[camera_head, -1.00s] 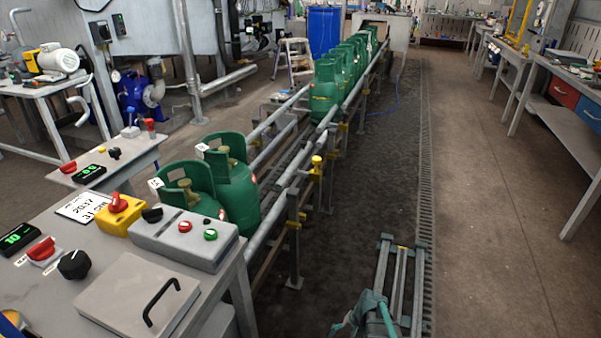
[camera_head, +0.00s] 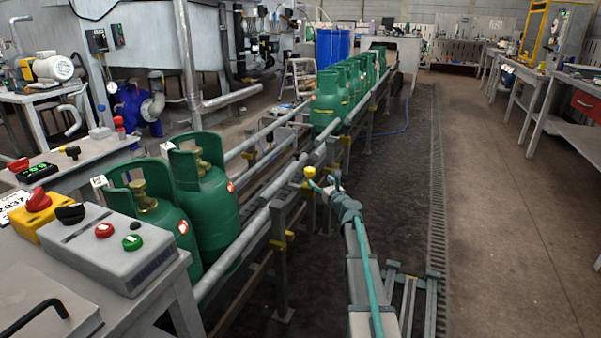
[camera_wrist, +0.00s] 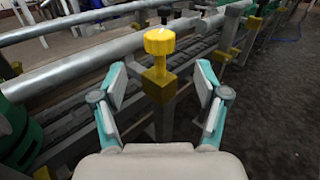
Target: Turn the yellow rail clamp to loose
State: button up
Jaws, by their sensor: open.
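The yellow rail clamp (camera_wrist: 161,43) is a round knob on a yellow block, set on a grey post beside the conveyor's guide rail. It stands upright near the top middle of the wrist view. In the head view the clamp (camera_head: 309,172) is just left of my gripper (camera_head: 325,183). In the wrist view my gripper (camera_wrist: 160,84) is open, with one teal-and-grey finger on each side of the clamp's line. The knob lies beyond the fingertips, and nothing is held. The knob's turn marking is too small to read.
Two green cylinders (camera_head: 205,190) stand on the near conveyor, left of the clamp. More green cylinders (camera_head: 328,102) line the far end. A control desk (camera_head: 167,306) with a grey button box (camera_head: 110,245) is at the left. The floor to the right (camera_head: 500,230) is clear.

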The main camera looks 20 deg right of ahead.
aim_at(312, 174)
jog(key=w+b, duration=0.3)
jog(key=w, duration=0.7)
jog(key=shift+w+a+f, duration=0.1)
jog(key=shift+w+f, duration=0.05)
jog(key=shift+w, duration=0.2)
jog(key=c, duration=1.2)
